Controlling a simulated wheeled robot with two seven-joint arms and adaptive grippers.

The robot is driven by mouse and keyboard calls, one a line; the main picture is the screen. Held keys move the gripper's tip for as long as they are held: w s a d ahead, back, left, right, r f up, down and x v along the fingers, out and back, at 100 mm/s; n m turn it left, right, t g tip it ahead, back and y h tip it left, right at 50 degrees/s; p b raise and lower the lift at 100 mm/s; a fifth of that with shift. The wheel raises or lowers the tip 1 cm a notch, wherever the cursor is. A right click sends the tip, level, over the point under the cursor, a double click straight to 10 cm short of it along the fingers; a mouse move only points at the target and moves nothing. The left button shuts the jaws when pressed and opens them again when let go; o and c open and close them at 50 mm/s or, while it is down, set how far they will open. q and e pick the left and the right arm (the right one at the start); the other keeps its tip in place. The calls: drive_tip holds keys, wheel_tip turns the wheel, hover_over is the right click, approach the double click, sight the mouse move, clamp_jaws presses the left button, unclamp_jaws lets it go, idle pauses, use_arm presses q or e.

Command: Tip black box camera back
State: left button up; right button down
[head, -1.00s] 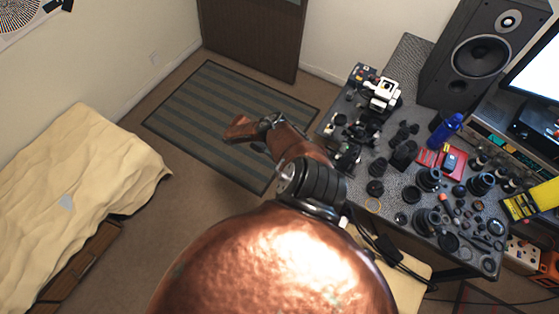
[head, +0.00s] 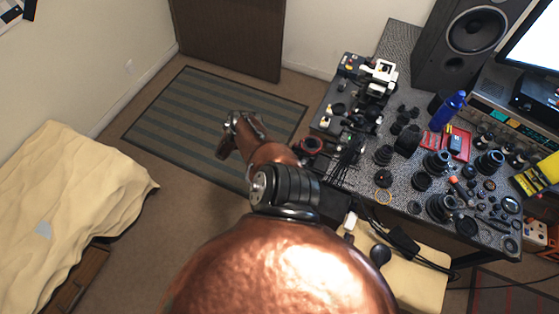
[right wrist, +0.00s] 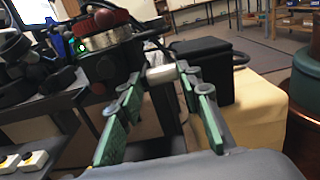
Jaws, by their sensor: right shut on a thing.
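The black box (head: 407,140) that looks like the box camera stands upright on the grey worktable in the head view, among black lenses. A black box also shows in the right wrist view (right wrist: 215,68), beyond my fingers, above a yellow surface; I cannot tell if it is the same one. My right gripper (right wrist: 163,112) shows its green-padded fingers on both sides of a dark object (right wrist: 166,100); what this is cannot be made out. A copper arm of mine fills the lower middle of the head view, and no left gripper can be made out there.
The worktable (head: 398,45) is crowded with lenses, small parts, a white camera (head: 380,75) and a blue bottle (head: 448,108). A speaker (head: 470,35) stands at the back. A cream seat (head: 425,290) is in front. Floor around the striped rug (head: 185,120) is free.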

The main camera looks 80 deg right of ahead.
drive_tip(key=shift+w+a+f, duration=0.15)
drive_tip(key=shift+a+f, duration=0.2)
drive_tip(key=shift+a, duration=0.05)
drive_tip(key=c, duration=1.6)
unclamp_jaws()
drive_tip(key=shift+o, duration=0.4)
drive_tip(key=shift+d+r, duration=0.1)
drive_tip(key=shift+r, duration=0.05)
drive_tip(key=shift+d, duration=0.1)
